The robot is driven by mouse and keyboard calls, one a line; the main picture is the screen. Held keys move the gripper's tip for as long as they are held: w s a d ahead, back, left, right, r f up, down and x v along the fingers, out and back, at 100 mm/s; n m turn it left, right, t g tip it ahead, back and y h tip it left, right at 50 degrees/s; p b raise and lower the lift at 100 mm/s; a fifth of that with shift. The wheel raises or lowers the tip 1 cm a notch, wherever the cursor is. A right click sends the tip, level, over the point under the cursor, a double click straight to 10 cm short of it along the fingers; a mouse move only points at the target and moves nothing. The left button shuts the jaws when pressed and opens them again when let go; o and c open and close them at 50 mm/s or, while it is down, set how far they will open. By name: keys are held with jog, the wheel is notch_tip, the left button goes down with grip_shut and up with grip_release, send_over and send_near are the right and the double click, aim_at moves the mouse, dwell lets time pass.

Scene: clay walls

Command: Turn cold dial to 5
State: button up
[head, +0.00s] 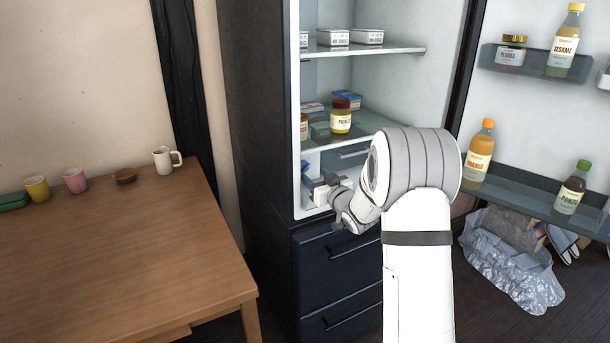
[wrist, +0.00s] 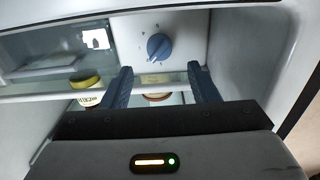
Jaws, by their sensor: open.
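The cold dial (wrist: 159,46) is a round blue-grey knob with a lighter pointer line, on a white panel inside the open fridge (head: 345,75). In the head view I cannot make out the dial. My gripper (wrist: 162,82) is open and empty, with its two dark blue fingers apart and pointing toward the panel. The dial lies beyond the fingertips, between them in the picture, and nothing touches it. In the head view my gripper (head: 322,190) is at the fridge's lower opening.
A glass shelf (head: 375,135) with jars, including one with a red lid (head: 341,117), is above my gripper. The open fridge door holds bottles (head: 479,152) on the right. A wooden table (head: 110,240) stands left. A crumpled silver bag (head: 510,262) lies on the floor.

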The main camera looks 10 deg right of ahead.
aim_at(306, 168)
jog(key=x, duration=0.6)
jog(key=shift+c, duration=0.3)
jog(key=c, duration=0.9)
jog(key=shift+s+a, duration=0.1)
jog(key=shift+a, duration=0.25)
jog(key=shift+d, duration=0.2)
